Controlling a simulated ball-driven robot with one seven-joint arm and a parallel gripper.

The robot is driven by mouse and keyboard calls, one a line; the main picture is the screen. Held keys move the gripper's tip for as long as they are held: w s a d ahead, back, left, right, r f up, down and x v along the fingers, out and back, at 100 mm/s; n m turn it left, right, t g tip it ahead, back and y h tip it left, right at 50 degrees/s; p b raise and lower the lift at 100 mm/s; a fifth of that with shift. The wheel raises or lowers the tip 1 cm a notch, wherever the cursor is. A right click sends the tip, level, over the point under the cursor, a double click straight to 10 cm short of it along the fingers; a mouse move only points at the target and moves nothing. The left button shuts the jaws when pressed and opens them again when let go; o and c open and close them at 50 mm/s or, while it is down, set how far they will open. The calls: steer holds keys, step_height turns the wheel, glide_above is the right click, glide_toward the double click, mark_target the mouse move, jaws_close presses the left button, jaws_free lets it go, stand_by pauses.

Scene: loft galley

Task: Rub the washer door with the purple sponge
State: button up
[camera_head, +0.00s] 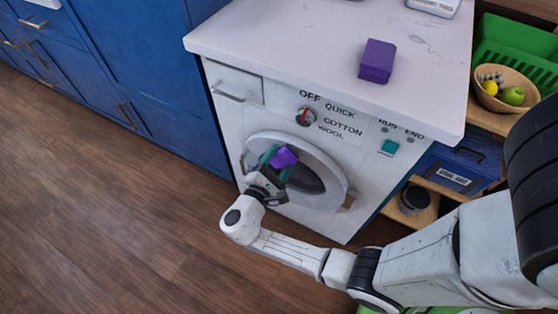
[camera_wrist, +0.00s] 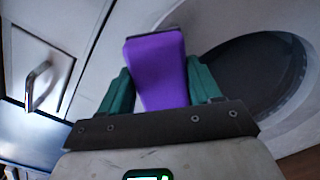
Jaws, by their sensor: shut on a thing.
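The white washer (camera_head: 235,112) stands under a white counter. Its round door (camera_head: 330,163) has a pale ring and dark glass, and it looks closed. My gripper (camera_head: 276,162) is in front of the upper left of the door. Its teal fingers are shut on the purple sponge (camera_head: 284,157). In the wrist view the sponge (camera_wrist: 157,68) stands out between both fingers (camera_wrist: 160,90), with the door's ring (camera_wrist: 222,22) and dark glass to its right. I cannot tell whether the sponge touches the door.
A purple box (camera_head: 377,61) sits on the counter (camera_head: 290,40). Blue cabinets (camera_head: 130,60) stand at the left. A fruit bowl (camera_head: 508,97) and a green crate (camera_head: 515,50) are on the right shelves. The wooden floor (camera_head: 110,200) at left is clear.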

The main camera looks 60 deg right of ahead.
mark_target(294, 162)
steer(key=shift+d, duration=0.85)
steer(key=shift+s+r+p, duration=0.1)
steer(key=shift+s+p, duration=0.8)
steer(key=shift+s, duration=0.9)
steer(key=shift+s+d+p, duration=0.1)
steer(key=shift+s+p, duration=0.75)
steer(key=shift+s, duration=1.35)
steer(key=shift+w+b, duration=1.65)
steer(key=shift+w, duration=2.4)
steer(key=shift+s+a, duration=0.15)
steer(key=shift+a, duration=2.9)
